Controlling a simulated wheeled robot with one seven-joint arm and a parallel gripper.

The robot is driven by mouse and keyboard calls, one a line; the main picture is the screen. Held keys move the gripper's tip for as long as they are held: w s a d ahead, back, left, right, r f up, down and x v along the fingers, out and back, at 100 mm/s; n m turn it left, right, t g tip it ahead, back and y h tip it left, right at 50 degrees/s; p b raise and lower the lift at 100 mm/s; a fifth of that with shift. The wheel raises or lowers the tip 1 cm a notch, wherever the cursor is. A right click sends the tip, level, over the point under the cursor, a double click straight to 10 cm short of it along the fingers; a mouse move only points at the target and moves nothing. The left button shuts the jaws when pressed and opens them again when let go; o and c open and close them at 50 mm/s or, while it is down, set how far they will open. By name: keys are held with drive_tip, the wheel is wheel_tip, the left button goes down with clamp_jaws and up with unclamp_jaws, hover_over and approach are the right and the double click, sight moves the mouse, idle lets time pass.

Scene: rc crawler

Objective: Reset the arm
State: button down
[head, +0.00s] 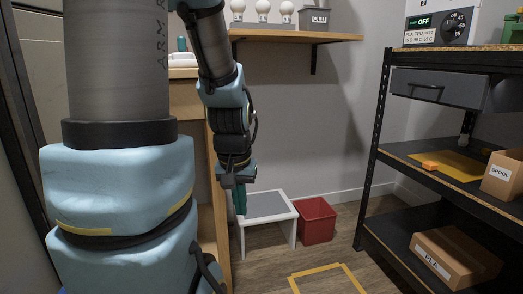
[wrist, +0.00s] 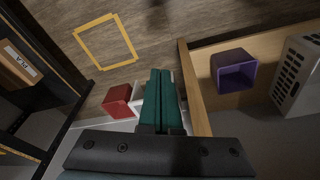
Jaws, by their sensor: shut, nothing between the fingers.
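My gripper (head: 240,200) hangs pointing down at the end of my arm, in front of a small white stool with a grey top (head: 262,205). In the wrist view its two green fingers (wrist: 162,100) lie side by side, shut, with nothing visible between them. My arm fills the left part of the head view and hides part of what is behind it.
A red bin (head: 316,220) stands right of the stool. A black shelf rack (head: 372,160) on the right holds boxes and an orange block (head: 430,166). A yellow taped square (head: 328,270) marks open floor. A purple bin (wrist: 233,72) sits on a wood-edged surface.

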wheel_tip(320, 180, up, 38)
drive_tip(key=s+a+p, duration=0.1)
drive_tip(key=s+p, duration=0.1)
drive_tip(key=p, duration=3.6)
drive_tip(key=shift+s+a+f+n+g, duration=0.2)
drive_tip(key=shift+a+n+g, duration=0.1)
drive_tip(key=shift+a, duration=0.1)
